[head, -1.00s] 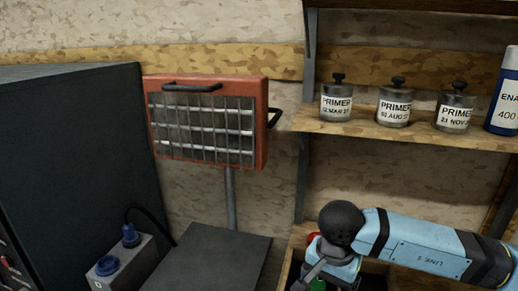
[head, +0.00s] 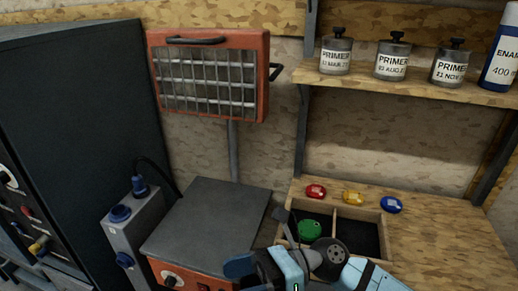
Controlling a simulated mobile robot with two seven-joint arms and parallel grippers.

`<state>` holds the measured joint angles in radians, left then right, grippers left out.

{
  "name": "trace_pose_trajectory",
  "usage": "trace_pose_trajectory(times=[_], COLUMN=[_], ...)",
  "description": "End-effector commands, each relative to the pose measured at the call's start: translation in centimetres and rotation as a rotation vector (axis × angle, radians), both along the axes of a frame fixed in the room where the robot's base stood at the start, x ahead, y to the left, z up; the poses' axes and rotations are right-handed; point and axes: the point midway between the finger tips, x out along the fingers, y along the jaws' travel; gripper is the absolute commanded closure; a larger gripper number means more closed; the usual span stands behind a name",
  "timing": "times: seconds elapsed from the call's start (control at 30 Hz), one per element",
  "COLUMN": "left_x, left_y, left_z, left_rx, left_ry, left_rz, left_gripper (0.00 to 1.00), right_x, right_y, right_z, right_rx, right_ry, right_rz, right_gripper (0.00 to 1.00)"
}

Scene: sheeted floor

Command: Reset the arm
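My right arm comes in at the bottom right in the head view, light blue with dark joints. My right gripper (head: 268,252) is at the bottom centre, in front of the wooden tray's left side. A grey finger-like part points up by the tray edge; whether the jaws are open or shut cannot be told. My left gripper is out of view. The right compartment looks empty where visible.
A shelf (head: 410,84) above holds primer jars and an enamel can. An orange heater (head: 209,75) stands above a dark-topped box (head: 205,220). A dark cabinet (head: 80,110) is left.

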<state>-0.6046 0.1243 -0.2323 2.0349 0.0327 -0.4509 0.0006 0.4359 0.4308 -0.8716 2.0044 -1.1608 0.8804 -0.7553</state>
Motion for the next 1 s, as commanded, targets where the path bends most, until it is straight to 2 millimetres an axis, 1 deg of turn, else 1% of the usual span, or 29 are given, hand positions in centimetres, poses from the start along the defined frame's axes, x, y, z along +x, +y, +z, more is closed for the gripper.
trace_pose_trajectory(times=[0.03, 0.13, 0.17, 0.2, 0.23, 0.27, 0.3, 0.37, 0.4, 0.43, 0.47, 0.5, 0.57, 0.6, 0.67, 0.7, 0.77, 0.8, 0.83, 0.87, 0.9, 0.93, 0.97, 1.0], left_x=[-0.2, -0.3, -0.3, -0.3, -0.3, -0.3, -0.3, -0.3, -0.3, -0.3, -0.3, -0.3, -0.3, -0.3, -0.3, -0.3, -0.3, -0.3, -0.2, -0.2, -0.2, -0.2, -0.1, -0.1], left_y=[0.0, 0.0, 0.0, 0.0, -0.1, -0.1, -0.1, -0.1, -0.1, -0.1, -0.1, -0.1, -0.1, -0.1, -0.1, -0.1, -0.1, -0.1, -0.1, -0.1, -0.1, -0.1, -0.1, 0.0], left_z=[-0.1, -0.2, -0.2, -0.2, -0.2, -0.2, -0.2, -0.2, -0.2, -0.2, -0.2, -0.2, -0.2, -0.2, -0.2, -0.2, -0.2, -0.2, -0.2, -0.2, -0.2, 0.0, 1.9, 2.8], left_rx=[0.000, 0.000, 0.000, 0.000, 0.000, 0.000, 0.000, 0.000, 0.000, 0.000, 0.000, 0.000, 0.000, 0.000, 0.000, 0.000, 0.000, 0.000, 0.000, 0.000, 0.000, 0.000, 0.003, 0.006], left_ry=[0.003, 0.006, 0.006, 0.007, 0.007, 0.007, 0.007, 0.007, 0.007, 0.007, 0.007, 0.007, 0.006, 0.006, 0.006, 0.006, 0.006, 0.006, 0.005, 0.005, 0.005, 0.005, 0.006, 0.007], left_rz=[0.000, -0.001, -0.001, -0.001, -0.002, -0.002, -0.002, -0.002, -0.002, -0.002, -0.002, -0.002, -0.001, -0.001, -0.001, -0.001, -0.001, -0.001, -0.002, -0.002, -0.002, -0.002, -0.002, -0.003], left_gripper=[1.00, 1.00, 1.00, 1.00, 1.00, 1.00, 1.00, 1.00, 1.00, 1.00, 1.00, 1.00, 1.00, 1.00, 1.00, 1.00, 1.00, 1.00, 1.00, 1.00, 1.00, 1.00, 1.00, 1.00], right_x=[0.4, 2.5, 3.2, 4.2, 4.9, 5.5, 6.3, 7.1, 7.2, 7.2, 6.9, 6.3, 5.1, 4.1, 2.4, 1.3, -0.6, -1.9, -2.9, -3.9, -5.3, -6.3, -5.6, -5.6], right_y=[0.0, -1.3, -1.9, -2.9, -3.8, -4.7, -6.1, -8.3, -9.9, -11.0, -12.2, -13.7, -15.6, -16.6, -18.0, -18.8, -19.8, -20.4, -20.8, -21.2, -21.7, -22.1, -22.0, -22.0], right_z=[0.4, 0.8, 0.6, -0.1, -0.8, -1.6, -3.1, -5.8, -8.0, -9.8, -11.7, -14.1, -17.5, -19.5, -22.2, -23.8, -26.0, -27.4, -28.3, -29.2, -30.3, -30.9, -28.4, -27.3], right_rx=[0.091, 0.260, 0.309, 0.372, 0.420, 0.467, 0.530, 0.625, 0.689, 0.737, 0.785, 0.848, 0.933, 0.983, 1.053, 1.098, 1.159, 1.201, -1.223, -1.205, -1.181, -1.165, -1.176, -1.177], right_ry=[0.182, 0.548, 0.659, 0.811, 0.927, 1.042, 1.195, 1.427, 1.582, 1.697, 1.812, 1.956, 2.145, 2.255, 2.398, 2.487, 2.605, 2.680, -2.717, -2.660, -2.587, -2.538, -2.563, -2.571], right_rz=[-0.075, -0.225, -0.268, -0.326, -0.366, -0.408, -0.463, -0.544, -0.597, -0.634, -0.673, -0.719, -0.779, -0.816, -0.863, -0.890, -0.929, -0.954, 0.964, 0.943, 0.916, 0.898, 0.903, 0.911], right_gripper=[0.14, 0.14, 0.14, 0.14, 0.14, 0.14, 0.14, 0.14, 0.14, 0.14, 0.14, 0.14, 0.14, 0.14, 0.14, 0.14, 0.14, 0.14, 0.14, 0.14, 0.14, 0.14, 0.14, 0.14])
